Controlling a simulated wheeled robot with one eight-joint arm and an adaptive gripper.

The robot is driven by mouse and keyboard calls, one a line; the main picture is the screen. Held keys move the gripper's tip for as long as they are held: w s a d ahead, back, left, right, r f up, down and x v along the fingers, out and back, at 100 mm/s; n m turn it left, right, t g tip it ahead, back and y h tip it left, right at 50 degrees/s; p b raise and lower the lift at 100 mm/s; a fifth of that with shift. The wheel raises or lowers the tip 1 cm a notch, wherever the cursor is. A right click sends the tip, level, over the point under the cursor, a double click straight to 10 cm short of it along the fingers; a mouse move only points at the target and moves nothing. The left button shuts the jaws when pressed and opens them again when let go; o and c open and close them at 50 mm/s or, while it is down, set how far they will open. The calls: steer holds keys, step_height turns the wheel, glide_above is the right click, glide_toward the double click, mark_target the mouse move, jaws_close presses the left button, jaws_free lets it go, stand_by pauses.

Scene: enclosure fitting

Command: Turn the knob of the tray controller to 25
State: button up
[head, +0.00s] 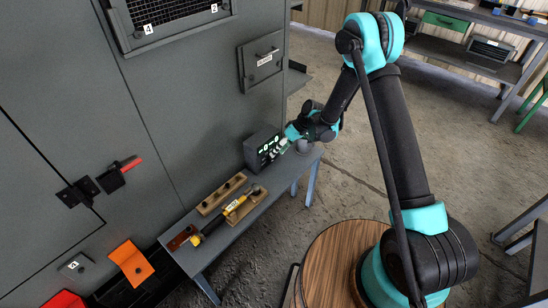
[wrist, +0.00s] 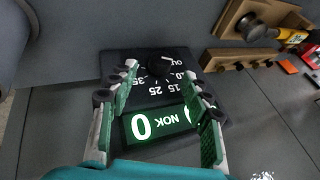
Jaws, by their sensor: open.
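The tray controller (head: 262,148) is a dark box at the far end of the narrow bench, against the grey enclosure. In the wrist view its dark panel (wrist: 112,62) appears upside down. A round black knob (wrist: 161,62) sits on it beside white numbers, including 15, 25 and 35. A green-lit display (wrist: 158,124) shows 0 and NOK, partly covered by my right finger. My gripper (wrist: 160,76) is open, with its fingertips to either side of the knob's near side; contact cannot be told. In the head view my gripper (head: 284,144) is in front of the controller.
The bench (head: 235,232) also carries a wooden block with dark pegs (head: 221,194), a yellow-and-black tool (head: 238,204) on a wooden holder and a reddish-brown block (head: 182,237). The enclosure (head: 60,60) rises behind, with a red handle (head: 130,164). A round wooden table (head: 325,258) stands nearer.

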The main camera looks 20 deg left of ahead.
steer(key=shift+x, duration=2.3)
